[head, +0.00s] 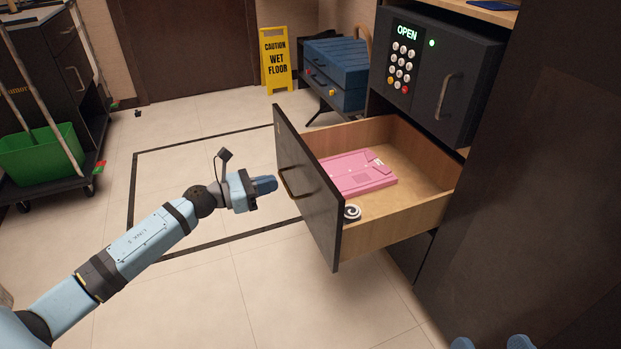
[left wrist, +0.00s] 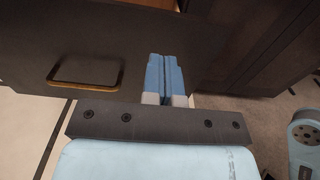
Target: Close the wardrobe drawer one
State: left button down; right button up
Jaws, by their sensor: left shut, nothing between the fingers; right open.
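The wardrobe drawer (head: 407,225) is pulled well out, with a dark front panel (head: 308,192) and light wood sides. A pink flat item (head: 358,174) and a small black-and-white spiral item (head: 352,212) lie inside it. The drawer's handle (head: 288,184) is on the outer face, and it also shows in the left wrist view (left wrist: 86,84). My left gripper (head: 272,184) is shut and empty, its blue fingertips close to the front panel beside the handle. I cannot tell whether they touch it. My right gripper (head: 492,342) shows only as blue tips at the bottom edge, spread apart.
A dark safe (head: 440,75) with a keypad reading OPEN sits above the drawer. A dark wardrobe side panel (head: 530,170) stands at the right. A yellow wet-floor sign (head: 275,60), a blue case (head: 338,72) and a cart with a green bin (head: 42,155) stand further back. The tiled floor left of the drawer is clear.

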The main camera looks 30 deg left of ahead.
aim_at(317, 172)
pick_arm(q)
jog(key=b+x, duration=0.1)
jog(key=x, duration=0.9)
jog(key=shift+d+b, duration=0.1)
jog(key=shift+b, duration=0.2)
pick_arm(e)
notch_tip(317, 172, down, 3)
jog(key=shift+r+g, duration=0.1)
jog(key=shift+g, duration=0.5)
jog(key=shift+r, duration=0.15)
